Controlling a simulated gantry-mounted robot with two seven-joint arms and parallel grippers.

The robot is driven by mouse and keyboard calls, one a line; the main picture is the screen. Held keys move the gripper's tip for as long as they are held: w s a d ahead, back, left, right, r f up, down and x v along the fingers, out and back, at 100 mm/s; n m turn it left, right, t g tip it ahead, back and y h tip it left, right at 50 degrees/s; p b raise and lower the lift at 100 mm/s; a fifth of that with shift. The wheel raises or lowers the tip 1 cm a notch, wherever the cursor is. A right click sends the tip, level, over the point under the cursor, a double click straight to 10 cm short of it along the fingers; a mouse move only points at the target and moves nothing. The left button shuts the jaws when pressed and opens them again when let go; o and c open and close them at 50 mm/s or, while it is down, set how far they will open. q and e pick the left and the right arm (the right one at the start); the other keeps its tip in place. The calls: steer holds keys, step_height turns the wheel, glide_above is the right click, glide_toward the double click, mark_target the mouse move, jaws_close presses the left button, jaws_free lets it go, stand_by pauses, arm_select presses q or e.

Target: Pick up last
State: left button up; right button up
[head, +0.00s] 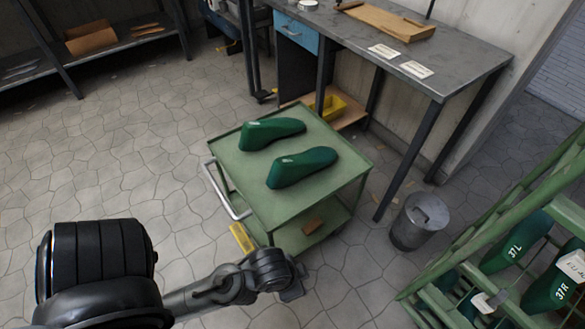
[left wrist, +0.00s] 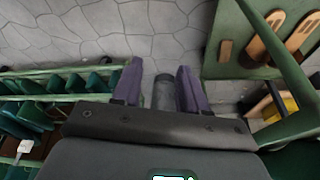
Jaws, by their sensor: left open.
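Two dark green shoe lasts lie side by side on the top of a green cart (head: 237,174): the rear last (head: 272,133) and the front last (head: 302,168). More green lasts, including one marked 37L (head: 512,245) and one marked 37R (head: 548,290), sit in a green rack (head: 455,248) at the right. My left gripper (head: 291,287) is in front of the cart, apart from the lasts. In the left wrist view its two purple fingers (left wrist: 157,88) are spread with nothing held between them. My right gripper is not in view.
A metal bin (head: 420,221) stands between cart and rack; it shows beyond the fingers in the left wrist view (left wrist: 165,92). A grey workbench (head: 440,68) stands behind the cart. A shelf (head: 120,45) is at the back left. The tiled floor left of the cart is clear.

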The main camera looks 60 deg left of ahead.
arm_select(q)
steer(key=shift+a, duration=0.25)
steer(key=shift+o, duration=0.4)
steer(key=o, duration=0.6)
steer(key=shift+a, duration=0.1)
